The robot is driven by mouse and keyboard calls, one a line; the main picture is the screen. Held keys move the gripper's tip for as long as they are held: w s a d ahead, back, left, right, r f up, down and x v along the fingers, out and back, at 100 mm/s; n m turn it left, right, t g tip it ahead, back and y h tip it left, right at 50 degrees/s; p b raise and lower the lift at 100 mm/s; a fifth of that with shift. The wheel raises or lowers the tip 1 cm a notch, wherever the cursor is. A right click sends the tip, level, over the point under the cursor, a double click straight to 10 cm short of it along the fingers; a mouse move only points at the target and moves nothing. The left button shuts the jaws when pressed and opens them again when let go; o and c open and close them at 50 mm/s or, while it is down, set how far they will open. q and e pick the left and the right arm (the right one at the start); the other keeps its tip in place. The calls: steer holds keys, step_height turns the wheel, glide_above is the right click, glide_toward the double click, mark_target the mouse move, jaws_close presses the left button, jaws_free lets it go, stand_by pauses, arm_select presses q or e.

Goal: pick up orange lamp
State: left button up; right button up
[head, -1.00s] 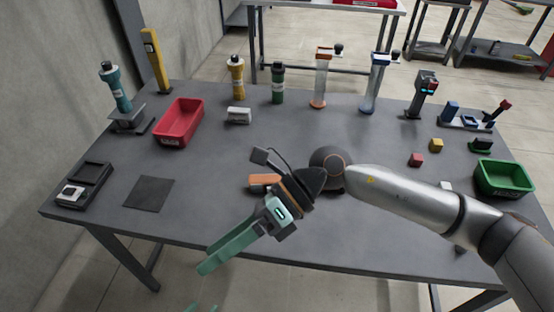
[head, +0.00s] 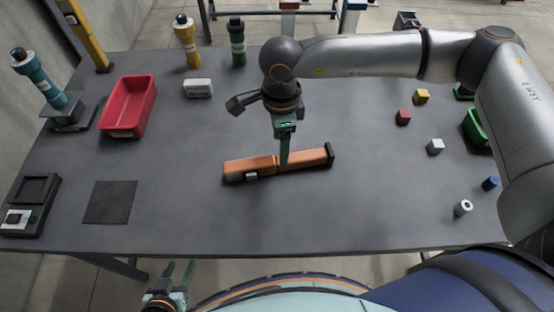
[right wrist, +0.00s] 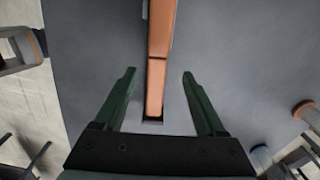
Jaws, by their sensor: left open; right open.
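The orange lamp (head: 307,159) is a long flat bar with dark ends, lying on the grey table near the middle in the head view. My right gripper (head: 284,162) points down at the middle of the lamp. In the right wrist view the lamp (right wrist: 160,45) runs between the two green fingers of the open right gripper (right wrist: 158,72), with gaps on both sides. The fingers are not closed on it; their exact height above the table is hard to tell. My left gripper (head: 180,267) is open and empty, low in front of the table's front edge.
A red bin (head: 130,130) and a white box (head: 198,88) stand at the left and back. A dark square mat (head: 110,202) lies at front left. Small blocks, among them a red cube (head: 403,117), lie at right near a green bin (head: 476,128). Table around the lamp is clear.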

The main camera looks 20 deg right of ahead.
steer(key=shift+s+a+f+p, duration=0.1)
steer(key=shift+f+p, duration=0.15)
steer(key=shift+f, duration=1.35)
steer(key=shift+s+a+f+p, duration=0.1)
steer(key=shift+f+p, duration=0.1)
steer(key=shift+f, duration=1.35)
steer(key=shift+c, duration=0.3)
jaws_close()
steer(key=shift+w, duration=0.1)
